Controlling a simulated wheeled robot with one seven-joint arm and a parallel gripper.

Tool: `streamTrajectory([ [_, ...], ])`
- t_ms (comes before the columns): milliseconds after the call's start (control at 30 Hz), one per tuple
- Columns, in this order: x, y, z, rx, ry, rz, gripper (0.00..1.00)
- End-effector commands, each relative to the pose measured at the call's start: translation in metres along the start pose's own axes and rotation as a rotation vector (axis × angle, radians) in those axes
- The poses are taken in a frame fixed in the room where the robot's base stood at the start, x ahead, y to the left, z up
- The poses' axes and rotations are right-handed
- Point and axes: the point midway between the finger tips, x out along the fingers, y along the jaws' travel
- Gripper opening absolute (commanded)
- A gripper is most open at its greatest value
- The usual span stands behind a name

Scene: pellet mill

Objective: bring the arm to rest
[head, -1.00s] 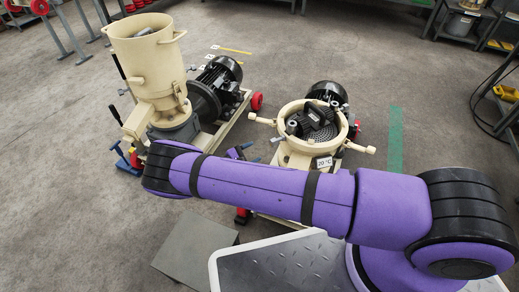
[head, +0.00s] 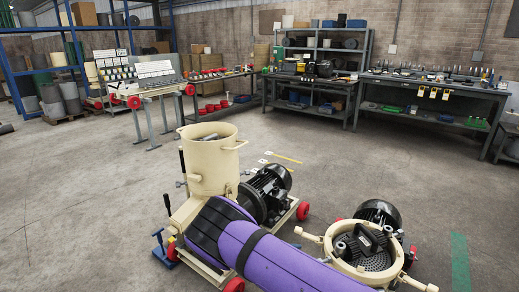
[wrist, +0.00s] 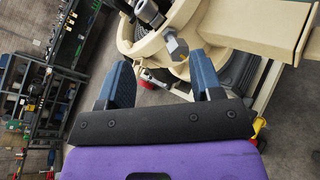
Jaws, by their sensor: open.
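My gripper (wrist: 166,86) shows in the wrist view with its two dark blue fingers apart and nothing between them. A cream machine part with a grey bolt head (wrist: 176,48) lies beyond the fingertips; I cannot tell whether they touch it. In the head view my purple arm crosses the bottom, in front of the cream hopper mill (head: 208,160). My gripper is hidden there. To the right stands the opened mill (head: 345,252), a cream ring around a perforated die with a black handled part (head: 370,238) on it.
Black motors (head: 268,192) sit behind both mills on wheeled frames. Workbenches (head: 435,92) and a grey shelf (head: 322,50) line the back wall. A blue rack (head: 70,48) stands at the far left.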

Motion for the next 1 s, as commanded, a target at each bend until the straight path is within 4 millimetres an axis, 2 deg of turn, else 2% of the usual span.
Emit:
streamTrajectory([
  [100, 0.0, 0.023, 0.029, 0.046, 0.032, -0.115, 0.6],
  [500, 0.007, 0.083, 0.13, 0.199, 0.15, -0.452, 0.6],
  [800, 0.016, 0.115, 0.214, 0.324, 0.255, -0.668, 0.6],
  [1000, 0.022, 0.13, 0.274, 0.413, 0.33, -0.794, 0.6],
])
